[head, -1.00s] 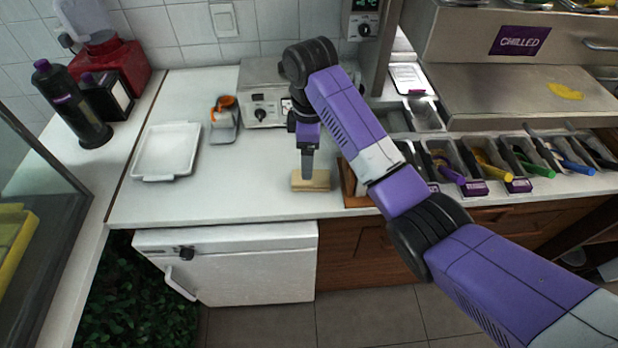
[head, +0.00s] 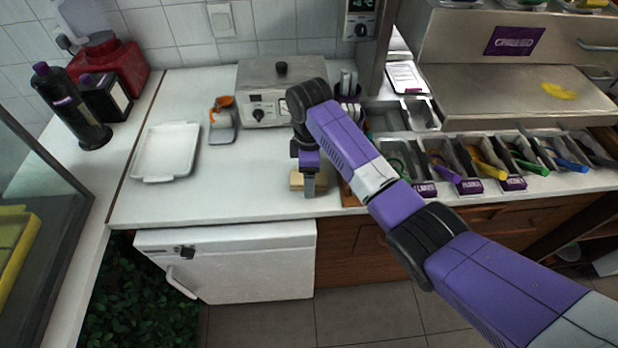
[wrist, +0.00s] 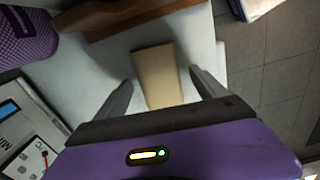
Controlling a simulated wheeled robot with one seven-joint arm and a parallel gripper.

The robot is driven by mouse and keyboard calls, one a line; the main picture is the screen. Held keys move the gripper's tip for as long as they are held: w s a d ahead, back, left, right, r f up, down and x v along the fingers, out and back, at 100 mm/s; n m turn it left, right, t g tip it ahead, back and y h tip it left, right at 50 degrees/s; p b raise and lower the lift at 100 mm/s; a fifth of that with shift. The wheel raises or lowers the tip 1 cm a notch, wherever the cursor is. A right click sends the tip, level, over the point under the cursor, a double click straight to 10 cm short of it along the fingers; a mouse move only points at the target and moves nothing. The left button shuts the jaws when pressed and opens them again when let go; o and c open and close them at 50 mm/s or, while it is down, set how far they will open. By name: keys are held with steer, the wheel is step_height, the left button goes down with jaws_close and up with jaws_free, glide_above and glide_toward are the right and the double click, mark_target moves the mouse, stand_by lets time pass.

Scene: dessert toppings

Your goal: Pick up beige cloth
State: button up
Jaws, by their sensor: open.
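The beige cloth (head: 296,181) is a small folded block on the white counter, near its front edge. My gripper (head: 309,192) is at the cloth in the head view and hides part of it. In the wrist view the cloth (wrist: 158,75) lies lengthwise between the two fingers of my gripper (wrist: 160,80), with a gap on each side. The fingers are open and hold nothing. I cannot tell how far above the counter the fingertips are.
A wooden edge (wrist: 125,18) stands close beside the cloth. A steel cooker (head: 280,90) is behind. Topping bins (head: 490,165) fill the right. The counter between tray and cloth is clear.

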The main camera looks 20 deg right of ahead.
steer(key=c, duration=1.4)
steer(key=shift+r, duration=0.15)
steer(key=shift+c, duration=0.2)
step_height(320, 180, up, 20)
steer(key=p, duration=0.6)
